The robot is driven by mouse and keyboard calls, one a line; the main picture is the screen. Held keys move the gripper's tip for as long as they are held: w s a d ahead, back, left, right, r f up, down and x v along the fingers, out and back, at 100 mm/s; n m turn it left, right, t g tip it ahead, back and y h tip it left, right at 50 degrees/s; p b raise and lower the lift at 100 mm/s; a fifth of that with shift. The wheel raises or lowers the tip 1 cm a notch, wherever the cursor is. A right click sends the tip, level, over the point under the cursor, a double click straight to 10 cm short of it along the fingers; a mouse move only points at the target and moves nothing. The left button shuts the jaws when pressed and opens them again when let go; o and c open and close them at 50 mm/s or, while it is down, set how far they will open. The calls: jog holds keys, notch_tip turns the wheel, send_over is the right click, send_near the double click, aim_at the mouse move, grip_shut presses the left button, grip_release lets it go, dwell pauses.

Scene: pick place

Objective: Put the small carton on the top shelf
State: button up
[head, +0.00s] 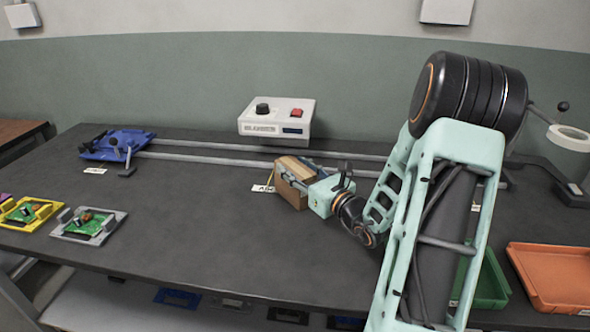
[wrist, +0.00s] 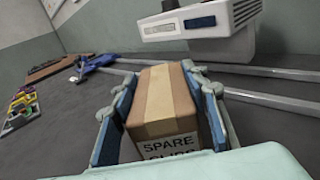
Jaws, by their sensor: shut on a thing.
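A small brown carton (head: 287,187) with a paler tape strip sits at the middle of the dark bench top. In the wrist view the carton (wrist: 165,97) shows a label starting "SPARE"; the lower line is partly cut off. My gripper (head: 298,177) is shut on the carton, with one blue-padded finger along each side; it also shows in the wrist view (wrist: 160,78). The carton looks upright and on or very close to the bench; I cannot tell if it touches. No raised shelf shows clearly in either view.
A white control box (head: 277,118) stands behind the carton, near two long rails (head: 215,160). A blue fixture (head: 115,146) is at the back left. Yellow (head: 28,213) and grey (head: 90,226) board holders are left; green (head: 488,285) and orange (head: 555,275) trays are right. The front middle is clear.

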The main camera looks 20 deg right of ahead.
jog(key=shift+f, duration=0.1)
jog(key=o, duration=1.3)
